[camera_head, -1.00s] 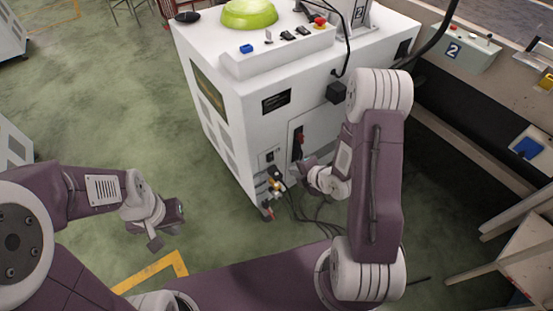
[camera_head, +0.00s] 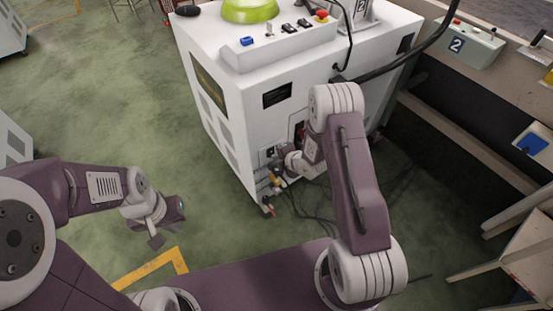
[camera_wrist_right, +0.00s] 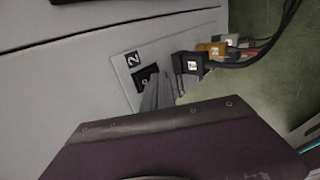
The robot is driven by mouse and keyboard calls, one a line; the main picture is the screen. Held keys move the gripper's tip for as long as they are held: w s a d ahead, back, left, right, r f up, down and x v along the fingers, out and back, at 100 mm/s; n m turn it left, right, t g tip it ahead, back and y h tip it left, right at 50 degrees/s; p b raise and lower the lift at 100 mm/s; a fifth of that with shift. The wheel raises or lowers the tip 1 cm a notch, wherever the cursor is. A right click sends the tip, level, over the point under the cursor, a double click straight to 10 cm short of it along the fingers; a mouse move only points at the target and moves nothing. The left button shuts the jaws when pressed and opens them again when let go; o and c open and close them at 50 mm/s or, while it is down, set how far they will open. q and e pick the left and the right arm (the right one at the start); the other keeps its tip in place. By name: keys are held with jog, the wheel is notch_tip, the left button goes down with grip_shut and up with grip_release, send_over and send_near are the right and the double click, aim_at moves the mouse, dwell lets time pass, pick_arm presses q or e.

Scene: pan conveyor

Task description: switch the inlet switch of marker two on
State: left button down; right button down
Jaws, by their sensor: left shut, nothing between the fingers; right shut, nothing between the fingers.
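The white machine (camera_head: 235,125) with a number 2 plate on top stands in the middle of the head view. In the right wrist view its side (camera_wrist_right: 60,80) carries a small plate (camera_wrist_right: 125,66) marked 2 with a black inlet switch (camera_wrist_right: 147,80). My right gripper (camera_wrist_right: 160,92) is shut and empty, its fingertips at the switch, partly covering it; I cannot tell whether they touch. In the head view my right gripper (camera_head: 281,160) is at the machine's lower side. The switch's position is not readable. My left gripper (camera_head: 168,224) is shut and empty over the floor.
Plugs and cables (camera_wrist_right: 215,55) sit beside the switch plate, with hoses (camera_head: 300,200) on the floor below. A bench with a grey box (camera_head: 468,45) marked 2 stands at the right. The green floor (camera_head: 100,100) at the left is clear.

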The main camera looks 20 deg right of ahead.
pick_arm(q)
jog(key=shift+f, duration=0.1)
pick_arm(e)
jog(key=shift+w, duration=0.25)
jog(key=shift+a+f, duration=0.1)
jog(key=shift+s, duration=0.1)
pick_arm(q)
jog(key=shift+s, duration=0.2)
pick_arm(e)
jog(key=shift+r+p, duration=0.55)
jog(key=shift+r, duration=0.35)
pick_arm(q)
jog(key=shift+r, duration=0.55)
